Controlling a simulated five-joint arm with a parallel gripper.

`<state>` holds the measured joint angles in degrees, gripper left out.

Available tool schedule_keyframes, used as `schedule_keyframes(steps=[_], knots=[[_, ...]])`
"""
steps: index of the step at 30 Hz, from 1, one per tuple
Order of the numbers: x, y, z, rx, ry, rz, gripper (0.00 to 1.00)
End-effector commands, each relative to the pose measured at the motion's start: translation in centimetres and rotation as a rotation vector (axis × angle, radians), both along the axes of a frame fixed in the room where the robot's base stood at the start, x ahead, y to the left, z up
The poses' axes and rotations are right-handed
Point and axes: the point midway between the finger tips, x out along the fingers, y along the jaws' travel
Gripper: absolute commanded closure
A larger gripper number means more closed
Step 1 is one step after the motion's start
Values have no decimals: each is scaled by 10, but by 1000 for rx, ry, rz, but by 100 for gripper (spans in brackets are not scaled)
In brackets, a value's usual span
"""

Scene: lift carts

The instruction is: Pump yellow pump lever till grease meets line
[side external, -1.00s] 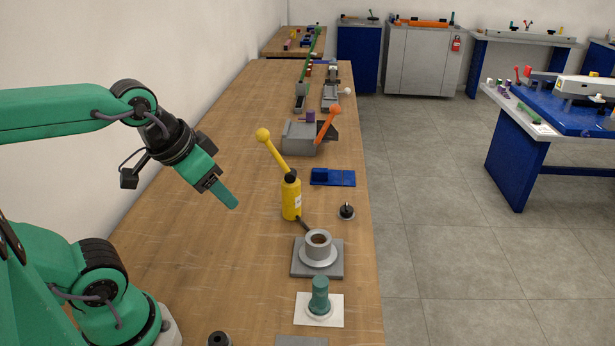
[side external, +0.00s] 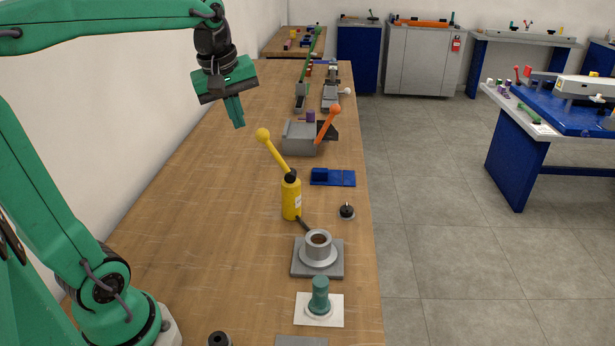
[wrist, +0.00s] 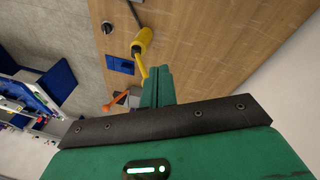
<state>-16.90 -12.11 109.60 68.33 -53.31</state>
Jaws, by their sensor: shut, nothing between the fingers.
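The yellow grease pump (side external: 291,198) stands upright on the wooden bench (side external: 190,215). Its yellow lever (side external: 276,154) tilts up to the left and ends in a round knob. A dark spout runs from the pump to a grey cup (side external: 318,244) on a grey plate, with brown grease inside; I cannot make out a line there. My gripper (side external: 239,118) is shut and empty, above and left of the lever knob, apart from it. In the wrist view, the pump (wrist: 143,40) lies beyond my gripper (wrist: 159,72), and the lever (wrist: 140,64) runs close to the fingertips.
A grey block with an orange lever (side external: 328,125) stands behind the pump. A blue block (side external: 333,177) and a small black knobbed part (side external: 347,211) lie right of it. A green post on a white plate (side external: 320,298) is in front. The bench is clear on the left.

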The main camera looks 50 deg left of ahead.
Motion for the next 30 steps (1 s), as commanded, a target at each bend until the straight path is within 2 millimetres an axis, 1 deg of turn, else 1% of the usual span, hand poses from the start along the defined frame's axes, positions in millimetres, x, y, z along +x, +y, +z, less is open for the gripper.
schedule_keyframes(steps=[1, 6, 12, 15, 18, 21, 30], knots=[[8, 12, 1, -20, 15, 84, 100], [30, 48, 3, -81, 54, 373, 100], [48, 91, 0, -139, 94, 692, 100], [53, 107, -2, -157, 109, 812, 100], [56, 117, -3, -169, 117, 891, 100], [58, 123, -4, -174, 122, 932, 100], [58, 124, -6, -176, 124, 942, 100]])
